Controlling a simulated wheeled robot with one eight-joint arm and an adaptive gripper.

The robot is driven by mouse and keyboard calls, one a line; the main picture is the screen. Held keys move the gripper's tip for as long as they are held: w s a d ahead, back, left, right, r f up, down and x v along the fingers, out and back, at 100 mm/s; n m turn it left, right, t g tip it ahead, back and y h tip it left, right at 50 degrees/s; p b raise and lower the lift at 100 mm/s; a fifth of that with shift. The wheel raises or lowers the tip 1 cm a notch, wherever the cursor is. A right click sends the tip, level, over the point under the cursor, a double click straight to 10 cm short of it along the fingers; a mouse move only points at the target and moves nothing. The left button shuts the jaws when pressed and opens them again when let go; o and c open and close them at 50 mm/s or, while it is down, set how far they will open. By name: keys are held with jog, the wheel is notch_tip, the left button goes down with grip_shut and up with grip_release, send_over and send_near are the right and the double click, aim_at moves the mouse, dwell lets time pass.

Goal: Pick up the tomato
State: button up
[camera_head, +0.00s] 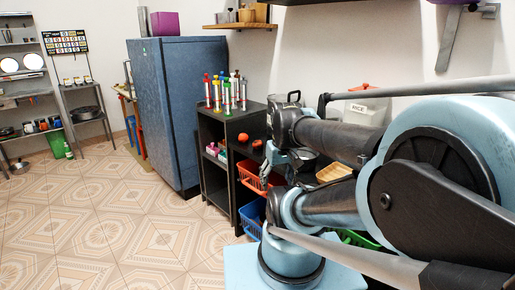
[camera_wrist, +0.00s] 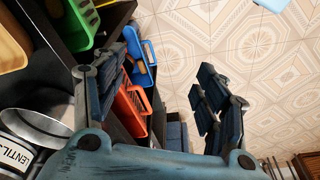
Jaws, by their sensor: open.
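Two small round red things that look like tomatoes, a left one (camera_head: 243,138) and a right one (camera_head: 257,143), sit on top of the dark shelf unit (camera_head: 236,122) in the head view. I cannot clearly make out a tomato in the wrist view. My gripper (camera_head: 271,172) is just right of and a little in front of them, partly hidden by my arm. In the wrist view my gripper (camera_wrist: 162,72) has its two fingers spread wide apart. Nothing is held between them; baskets and floor show behind.
A rack of colored tubes (camera_head: 226,93) stands on the shelf unit left of the red things. An orange basket (camera_wrist: 131,108) and a blue basket (camera_wrist: 140,70) sit lower down. A lentils pot (camera_wrist: 22,150) is near the gripper. The tiled floor (camera_head: 110,230) is open at left.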

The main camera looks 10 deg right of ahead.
jog(key=w+r+n, duration=0.3)
jog(key=w+r, duration=0.3)
jog(key=w, duration=0.1)
notch_tip(320, 180, up, 5)
jog(key=n+y, duration=0.4)
jog(key=n, duration=0.7)
send_over(259, 141)
jog(key=s+d, duration=0.4)
jog(key=d, duration=0.2)
jog(key=shift+t, duration=0.4)
jog(key=x, duration=1.1)
jog(key=shift+f, duration=0.25)
jog(key=shift+s+x, duration=0.2)
jog(key=shift+x, duration=2.5)
jog(key=shift+a, duration=0.1)
jog(key=c, duration=1.1)
